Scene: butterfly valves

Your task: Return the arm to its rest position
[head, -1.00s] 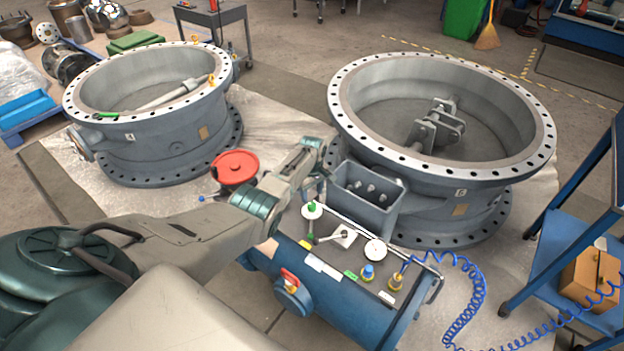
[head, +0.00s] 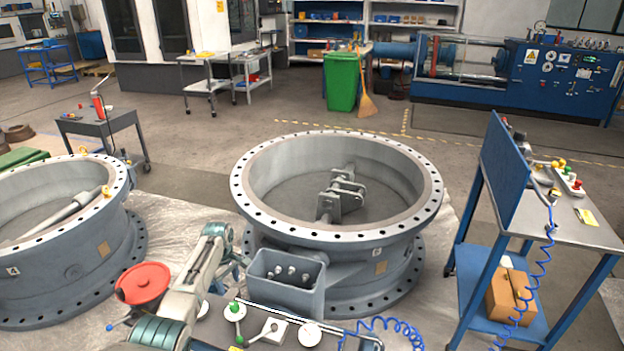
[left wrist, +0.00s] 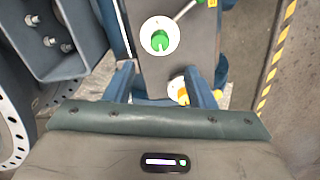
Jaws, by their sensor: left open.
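My left arm comes in from the lower left of the head view. Its gripper (head: 226,277) hangs beside the open grey box (head: 288,284) on the side of the right valve body (head: 338,190). The left wrist view shows its two fingers (left wrist: 164,84) apart, with nothing held between them. Beyond the fingers is the blue unit's grey top panel (left wrist: 164,70), with a green knob on a white disc (left wrist: 160,36). A yellow fitting shows close to the right finger. My right gripper is not in view.
The left valve body (head: 75,245) stands at the left, with a red handwheel (head: 142,284) near my arm. A blue-framed bench (head: 470,270) with a coiled blue hose stands at the right. A green bin (head: 342,82) and broom are behind. Open floor lies between.

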